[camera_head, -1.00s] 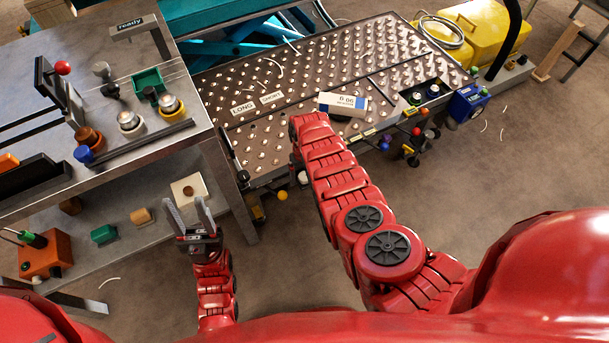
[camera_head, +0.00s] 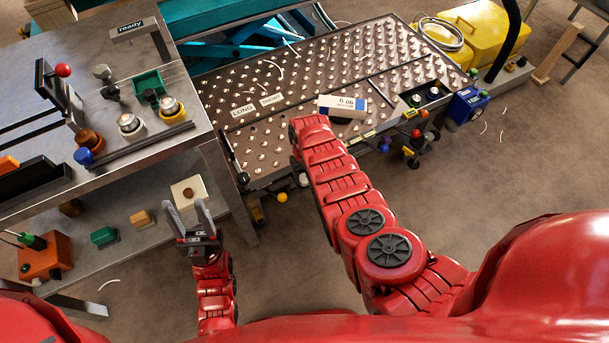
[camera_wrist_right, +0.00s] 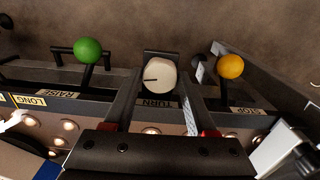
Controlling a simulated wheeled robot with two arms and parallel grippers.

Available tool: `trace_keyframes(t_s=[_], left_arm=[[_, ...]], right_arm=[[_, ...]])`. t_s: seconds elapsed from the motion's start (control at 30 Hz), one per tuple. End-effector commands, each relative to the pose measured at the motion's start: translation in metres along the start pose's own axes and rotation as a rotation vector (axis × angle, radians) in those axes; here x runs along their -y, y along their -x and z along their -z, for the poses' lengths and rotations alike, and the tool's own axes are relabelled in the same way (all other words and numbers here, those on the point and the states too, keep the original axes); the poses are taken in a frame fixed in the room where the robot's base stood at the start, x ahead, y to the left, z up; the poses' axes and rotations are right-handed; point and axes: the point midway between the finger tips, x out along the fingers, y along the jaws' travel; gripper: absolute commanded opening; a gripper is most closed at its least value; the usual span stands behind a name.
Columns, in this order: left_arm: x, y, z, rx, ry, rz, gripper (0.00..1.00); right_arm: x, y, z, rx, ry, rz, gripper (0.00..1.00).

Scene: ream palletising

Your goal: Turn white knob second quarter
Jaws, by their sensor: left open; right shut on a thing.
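The white knob (camera_wrist_right: 158,76) with a dark pointer line sits above the TURN label (camera_wrist_right: 158,103) on the table's side in the right wrist view. The pointer line points left in that view. My right gripper (camera_wrist_right: 162,70) is shut on the knob, one finger on each side of it. In the head view my right forearm hides this gripper. My left gripper (camera_head: 189,214) is open and empty, with its fingers upward beside the lower shelf of the grey bench.
In the right wrist view, a green ball knob (camera_wrist_right: 88,51) by RAISE stands left of the white knob and a yellow ball knob (camera_wrist_right: 231,66) by STOP stands right. The ball-studded table (camera_head: 290,75) bears a white-and-blue ream (camera_head: 342,105). The grey bench (camera_head: 120,165) stands at left.

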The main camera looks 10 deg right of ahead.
Motion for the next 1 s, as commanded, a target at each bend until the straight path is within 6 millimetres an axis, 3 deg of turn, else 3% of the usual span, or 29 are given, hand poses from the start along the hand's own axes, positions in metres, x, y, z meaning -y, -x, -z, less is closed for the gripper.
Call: trace_keyframes(t_s=[0.6,1.0], left_arm=[[-0.0001,0.0029,-0.0005,0.0,0.0,0.0,0.5],[-0.0001,0.0026,-0.0004,0.0,0.0,0.0,0.5]], right_arm=[[0.0,0.0,0.0007,-0.003,0.434,0.0,0.01],[0.0001,0.0003,0.0006,-0.002,0.602,0.0,0.01]])
